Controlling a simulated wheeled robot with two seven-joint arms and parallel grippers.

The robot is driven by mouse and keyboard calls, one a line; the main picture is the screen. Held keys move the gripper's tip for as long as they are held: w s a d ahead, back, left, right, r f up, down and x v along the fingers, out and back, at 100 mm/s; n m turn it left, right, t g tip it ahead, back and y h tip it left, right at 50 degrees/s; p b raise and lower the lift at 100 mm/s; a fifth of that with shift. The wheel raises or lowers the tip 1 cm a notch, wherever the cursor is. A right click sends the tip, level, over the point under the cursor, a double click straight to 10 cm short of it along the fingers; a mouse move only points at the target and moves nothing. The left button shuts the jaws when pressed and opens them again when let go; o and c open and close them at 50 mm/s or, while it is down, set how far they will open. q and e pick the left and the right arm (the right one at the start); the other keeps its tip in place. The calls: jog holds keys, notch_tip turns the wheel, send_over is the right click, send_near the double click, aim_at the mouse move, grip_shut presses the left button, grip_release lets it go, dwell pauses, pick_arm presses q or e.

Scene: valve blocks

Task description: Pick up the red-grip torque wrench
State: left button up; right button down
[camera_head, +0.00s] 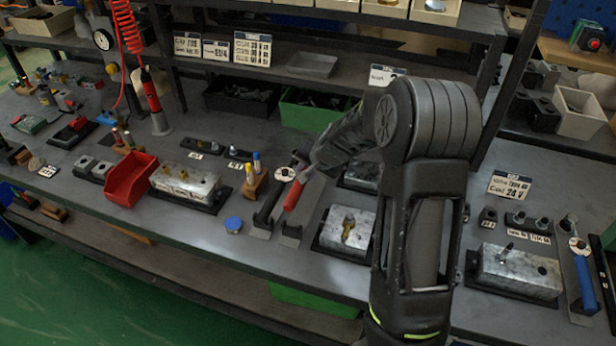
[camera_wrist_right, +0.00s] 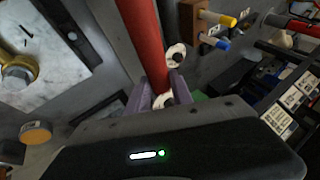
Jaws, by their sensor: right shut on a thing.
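The red-grip torque wrench (camera_head: 294,194) is at the middle of the bench in the head view, its red grip slanting down below my right gripper. My right gripper (camera_head: 308,168) is shut on it, and the arm hides part of that area. In the right wrist view the red grip (camera_wrist_right: 144,40) runs down between the two fingers of my right gripper (camera_wrist_right: 162,92). I cannot tell whether the wrench is clear of the bench. My left gripper is not in view.
A metal valve block (camera_head: 346,232) stands just right of the wrench. A dark tool (camera_head: 267,203) lies left of it, with a wooden marker holder (camera_head: 255,186) beyond. A blue-grip wrench (camera_head: 585,280) lies at the far right. A red bin (camera_head: 130,180) stands left.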

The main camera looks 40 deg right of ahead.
jog(key=shift+r, duration=0.55)
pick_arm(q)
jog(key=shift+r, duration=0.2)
pick_arm(e)
jog(key=shift+d, duration=0.1)
